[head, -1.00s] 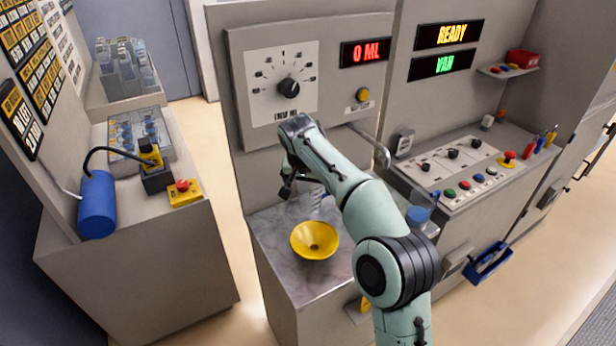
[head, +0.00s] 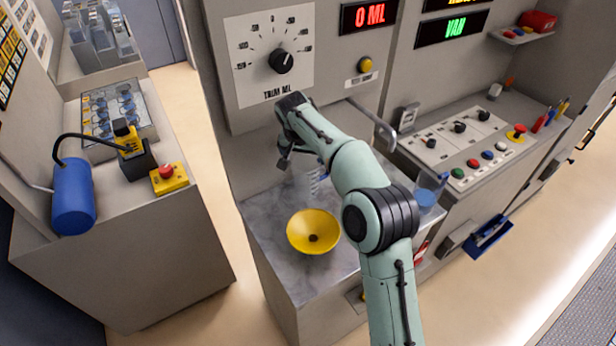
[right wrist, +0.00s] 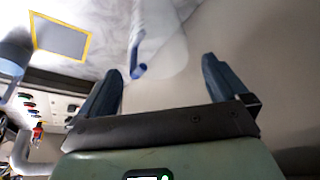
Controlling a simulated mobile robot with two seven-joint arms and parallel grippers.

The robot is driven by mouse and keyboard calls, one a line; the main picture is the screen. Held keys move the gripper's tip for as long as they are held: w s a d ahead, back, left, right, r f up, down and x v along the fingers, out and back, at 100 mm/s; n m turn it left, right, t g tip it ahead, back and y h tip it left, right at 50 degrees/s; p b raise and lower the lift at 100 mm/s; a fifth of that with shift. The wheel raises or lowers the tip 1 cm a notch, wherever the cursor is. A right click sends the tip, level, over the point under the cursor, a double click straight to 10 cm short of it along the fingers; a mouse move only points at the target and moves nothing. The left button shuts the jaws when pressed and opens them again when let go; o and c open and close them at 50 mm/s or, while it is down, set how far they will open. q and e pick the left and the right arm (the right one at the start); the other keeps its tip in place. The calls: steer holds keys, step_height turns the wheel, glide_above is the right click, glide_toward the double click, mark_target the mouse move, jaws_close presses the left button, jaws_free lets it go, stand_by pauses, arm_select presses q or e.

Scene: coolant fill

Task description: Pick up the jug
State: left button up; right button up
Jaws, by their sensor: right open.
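The clear jug (head: 311,184) with graduation marks stands on the marble-look counter (head: 270,212), partly hidden behind my right arm. My right gripper (head: 284,163) is at the jug's upper left in the head view, low over the back of the counter. In the right wrist view, the right gripper (right wrist: 162,66) is open, its two dark fingers apart. The jug's pale see-through body (right wrist: 165,50) and a blue strip, perhaps its handle (right wrist: 138,55), show beyond and between the fingertips. I cannot tell any contact. My left gripper is out of view.
A yellow funnel (head: 313,231) sits on the counter in front of the jug. The dial panel (head: 270,55) rises behind. A blue cylinder (head: 73,197) is at left.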

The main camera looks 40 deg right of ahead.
mark_target(307, 161)
steer(key=shift+d+x, duration=0.2)
steer(key=shift+x, duration=2.7)
steer(key=shift+s+r, duration=0.1)
steer(key=c, duration=1.1)
steer(key=shift+c, duration=0.2)
